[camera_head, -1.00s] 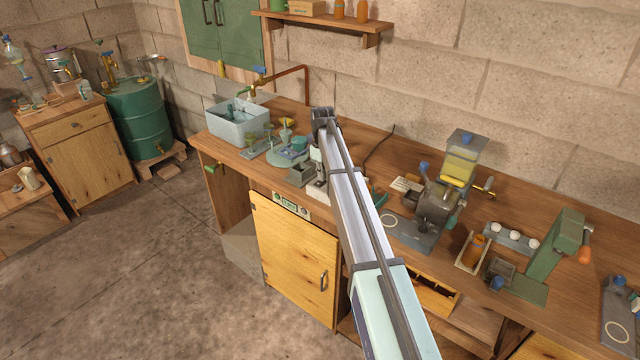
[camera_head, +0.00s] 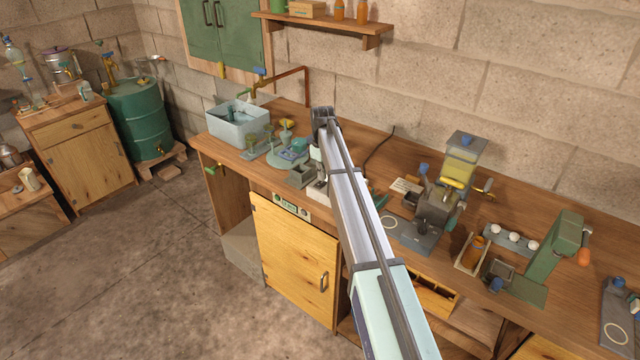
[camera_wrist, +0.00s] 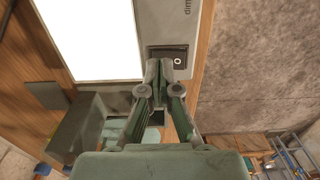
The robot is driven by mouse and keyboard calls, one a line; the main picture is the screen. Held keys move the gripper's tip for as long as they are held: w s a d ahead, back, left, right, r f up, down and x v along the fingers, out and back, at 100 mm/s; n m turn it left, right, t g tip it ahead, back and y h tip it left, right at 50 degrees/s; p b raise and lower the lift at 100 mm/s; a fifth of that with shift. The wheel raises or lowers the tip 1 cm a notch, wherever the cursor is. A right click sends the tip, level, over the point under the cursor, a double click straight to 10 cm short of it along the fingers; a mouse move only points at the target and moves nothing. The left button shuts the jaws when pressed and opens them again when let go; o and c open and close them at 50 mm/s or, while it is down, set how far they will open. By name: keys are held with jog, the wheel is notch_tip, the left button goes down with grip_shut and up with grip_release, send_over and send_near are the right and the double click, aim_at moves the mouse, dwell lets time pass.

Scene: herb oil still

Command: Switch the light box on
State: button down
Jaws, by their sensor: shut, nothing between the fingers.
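The light box (camera_wrist: 183,20) fills the top of the wrist view, with a grey casing and a panel (camera_wrist: 92,35) that shows evenly bright white, as if lit. A black rocker switch (camera_wrist: 168,57) with a small round mark sits in its casing, below lettering that reads "dim". My gripper (camera_wrist: 159,68) is shut and empty, with its fingertips over the near part of the switch. Whether they touch it, I cannot tell. In the head view only a pale corner of the light box (camera_head: 317,190) shows; my arm hides the rest.
A grey open box (camera_wrist: 72,130) stands close beside the light box, left of my gripper. The wooden bench edge (camera_wrist: 205,45) runs just right of it, with floor beyond. A grinder-like device (camera_head: 437,205) and a green press (camera_head: 555,255) stand farther right on the bench.

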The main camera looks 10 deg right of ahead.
aim_at(322, 182)
jog(key=shift+r+p, duration=1.15)
jog(key=shift+r, duration=1.55)
